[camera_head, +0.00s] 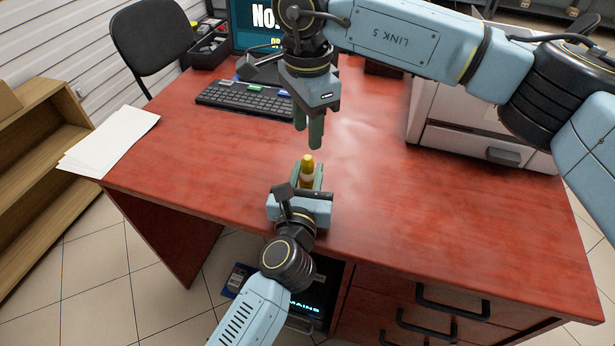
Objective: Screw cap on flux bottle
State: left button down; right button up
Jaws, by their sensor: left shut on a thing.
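A small amber-yellow flux bottle (307,172) stands upright between the green fingers of my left gripper (307,177), near the front edge of the red desk. My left gripper is shut on it. The bottle's top is yellow; at this size I cannot tell whether that is the cap or the neck. My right gripper (308,138) points down just above the bottle, apart from it. Its green fingers are a little apart and I see nothing between them. No separate cap is visible.
The red desk (370,200) is clear around the bottle. A black keyboard (243,98) and a monitor (257,25) are at the back left. A white printer-like machine (470,130) stands at the right. Papers (108,140) lie at the left edge.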

aim_at(308, 157)
notch_tip(308, 157, down, 8)
jog(key=shift+r, duration=0.1)
dwell(0.4)
grip_shut()
jog(key=m, duration=0.4)
jog(key=shift+m, duration=0.3)
jog(key=m, duration=0.3)
jog(key=shift+m, duration=0.3)
jog(key=m, duration=0.7)
jog(key=shift+o, duration=0.8)
grip_release()
